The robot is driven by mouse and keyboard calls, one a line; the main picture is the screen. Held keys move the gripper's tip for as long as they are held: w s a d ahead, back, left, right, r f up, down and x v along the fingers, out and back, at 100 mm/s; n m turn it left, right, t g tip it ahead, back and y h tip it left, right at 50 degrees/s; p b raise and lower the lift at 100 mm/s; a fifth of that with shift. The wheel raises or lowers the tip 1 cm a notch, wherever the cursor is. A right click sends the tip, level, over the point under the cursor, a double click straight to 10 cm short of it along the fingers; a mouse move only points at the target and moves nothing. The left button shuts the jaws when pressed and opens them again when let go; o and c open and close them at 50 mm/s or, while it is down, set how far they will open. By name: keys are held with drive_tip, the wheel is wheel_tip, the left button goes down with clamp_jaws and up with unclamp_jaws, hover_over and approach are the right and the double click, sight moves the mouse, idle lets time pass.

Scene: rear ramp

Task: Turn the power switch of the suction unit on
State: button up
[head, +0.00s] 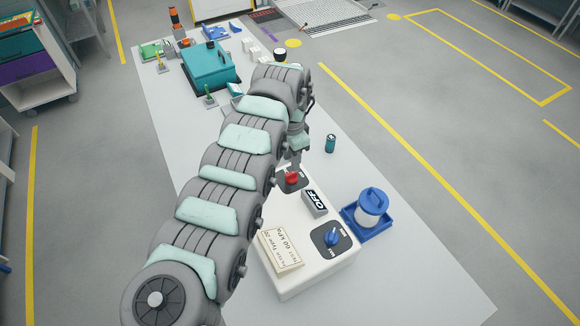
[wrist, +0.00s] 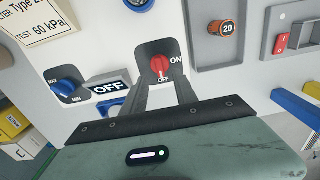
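The suction unit (head: 310,270) is a white box on the table, with a dark display reading OFF (head: 315,202). Its red power switch (head: 292,177) sits on a dark plate at the unit's far end. In the wrist view the red switch (wrist: 160,67) has ON printed to its right and OFF below; its white mark points down towards OFF. My gripper (wrist: 163,84) is open, its two dark fingers apart at the lower left and right of the switch. I cannot tell whether they touch it. In the head view my arm partly hides the unit's far left side.
A blue knob (head: 333,237) marked MAX and MIN and a paper note (head: 281,250) are on the unit. A white-and-blue canister (head: 372,207) stands in a blue tray to the right. A small teal cylinder (head: 330,143) stands beyond. A teal case (head: 209,67) is farther back.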

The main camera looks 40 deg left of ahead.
sight(291, 173)
wheel_tip(291, 173, down, 6)
drive_tip(key=shift+f, duration=0.1)
drive_tip(key=shift+c, duration=0.3)
clamp_jaws()
idle(0.4)
